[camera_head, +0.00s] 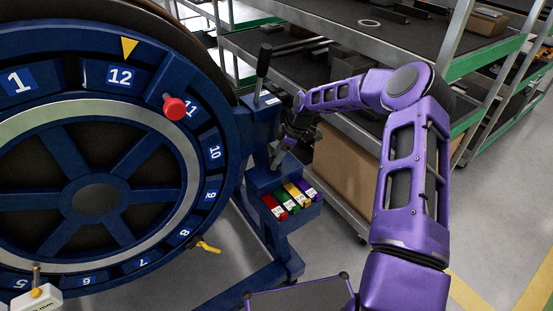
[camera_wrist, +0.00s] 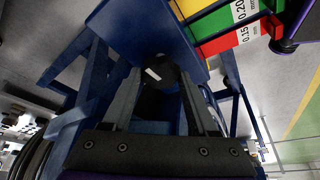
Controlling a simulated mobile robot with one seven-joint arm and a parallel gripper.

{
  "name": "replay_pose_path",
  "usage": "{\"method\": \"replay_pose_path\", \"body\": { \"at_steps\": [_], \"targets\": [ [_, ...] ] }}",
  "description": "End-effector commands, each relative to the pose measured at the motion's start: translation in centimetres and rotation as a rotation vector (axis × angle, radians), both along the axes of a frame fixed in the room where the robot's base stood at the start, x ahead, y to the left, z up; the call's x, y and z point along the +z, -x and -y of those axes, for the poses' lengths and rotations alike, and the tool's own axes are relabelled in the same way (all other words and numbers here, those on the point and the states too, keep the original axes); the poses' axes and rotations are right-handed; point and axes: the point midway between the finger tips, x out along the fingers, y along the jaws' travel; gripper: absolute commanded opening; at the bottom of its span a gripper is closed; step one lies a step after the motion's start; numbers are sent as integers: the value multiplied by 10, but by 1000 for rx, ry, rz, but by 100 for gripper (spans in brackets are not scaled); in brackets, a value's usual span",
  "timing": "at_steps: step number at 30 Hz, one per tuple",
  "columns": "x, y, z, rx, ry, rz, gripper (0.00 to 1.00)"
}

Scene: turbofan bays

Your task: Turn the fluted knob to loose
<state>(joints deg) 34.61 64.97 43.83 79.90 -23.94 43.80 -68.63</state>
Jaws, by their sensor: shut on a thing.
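The fluted knob (camera_wrist: 168,74) shows in the wrist view as a dark round piece with a white mark. It sits between the fingertips of my gripper (camera_wrist: 160,84), which is shut on it. In the head view my gripper (camera_head: 280,157) reaches down to the blue stand beside the wheel, and the knob is hidden or too small to make out there. The flutes and any loose or tight marking cannot be read.
A large blue numbered wheel (camera_head: 60,135) with a red knob (camera_head: 174,107) fills the left. A black-handled lever (camera_head: 263,65) stands above the gripper. Coloured labelled blocks (camera_head: 290,198) lie in a tray just below. Shelving (camera_head: 350,45) stands behind.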

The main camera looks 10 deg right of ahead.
Motion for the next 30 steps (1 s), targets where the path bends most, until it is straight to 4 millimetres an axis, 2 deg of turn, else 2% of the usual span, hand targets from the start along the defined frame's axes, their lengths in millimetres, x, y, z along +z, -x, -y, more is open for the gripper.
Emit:
{"method": "replay_pose_path", "body": {
  "at_steps": [9,25,26,30],
  "targets": [
    [-1,-1,1,116,3,0,4],
    [-1,0,1,137,3,-3,4],
    [-1,0,1,137,3,-3,63],
    [-1,0,1,137,3,-1,88]
  ]
}}
